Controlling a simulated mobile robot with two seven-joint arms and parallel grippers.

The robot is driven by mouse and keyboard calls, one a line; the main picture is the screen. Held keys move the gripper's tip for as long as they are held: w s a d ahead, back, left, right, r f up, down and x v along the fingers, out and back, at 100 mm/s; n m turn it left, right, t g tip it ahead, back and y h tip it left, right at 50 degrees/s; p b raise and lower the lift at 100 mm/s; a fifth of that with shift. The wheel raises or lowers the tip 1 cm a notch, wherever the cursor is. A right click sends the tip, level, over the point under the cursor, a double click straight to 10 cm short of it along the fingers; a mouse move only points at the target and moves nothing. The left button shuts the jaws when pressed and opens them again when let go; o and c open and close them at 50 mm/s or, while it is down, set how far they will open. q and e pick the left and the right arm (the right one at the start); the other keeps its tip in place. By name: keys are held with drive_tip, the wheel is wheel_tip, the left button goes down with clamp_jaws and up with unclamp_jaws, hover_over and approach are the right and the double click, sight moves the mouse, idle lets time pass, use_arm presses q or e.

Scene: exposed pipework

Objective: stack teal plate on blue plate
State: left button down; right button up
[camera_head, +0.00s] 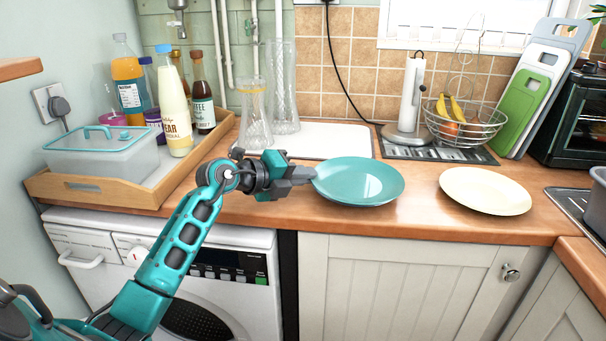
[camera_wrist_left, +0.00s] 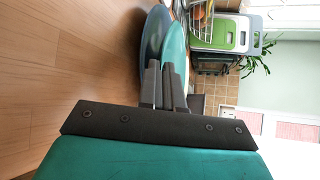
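The teal plate (camera_head: 358,182) is at the counter's front, right of my left gripper (camera_head: 302,176). My left gripper reaches its left rim with the fingers almost together and appears shut on that rim. In the left wrist view, which is turned sideways, the teal plate (camera_wrist_left: 177,50) lies just beyond the fingertips (camera_wrist_left: 162,64). The dark blue plate (camera_wrist_left: 154,38) shows there on the counter side, directly under the teal plate. I cannot tell whether the two touch. In the head view the teal plate hides the blue one. My right gripper is not in view.
A cream plate (camera_head: 485,190) lies to the right on the wooden counter (camera_head: 420,216). Behind are a white board (camera_head: 322,143), glass vases (camera_head: 284,95), a paper towel holder (camera_head: 409,100) and a fruit basket (camera_head: 464,127). A wooden tray (camera_head: 95,193) with bottles stands left.

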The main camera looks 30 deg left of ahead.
use_arm(q)
drive_tip(key=c, duration=1.7)
unclamp_jaws()
drive_tip(key=shift+f, duration=0.35)
drive_tip(key=shift+c, duration=0.2)
drive_tip(key=o, duration=0.4)
drive_tip(key=shift+r, duration=0.1)
drive_tip(key=shift+s+a+r, duration=0.1)
drive_tip(key=shift+s+r, duration=0.05)
drive_tip(key=shift+r, duration=0.4)
drive_tip(key=v, duration=1.1)
drive_tip(key=shift+s+p, duration=0.35)
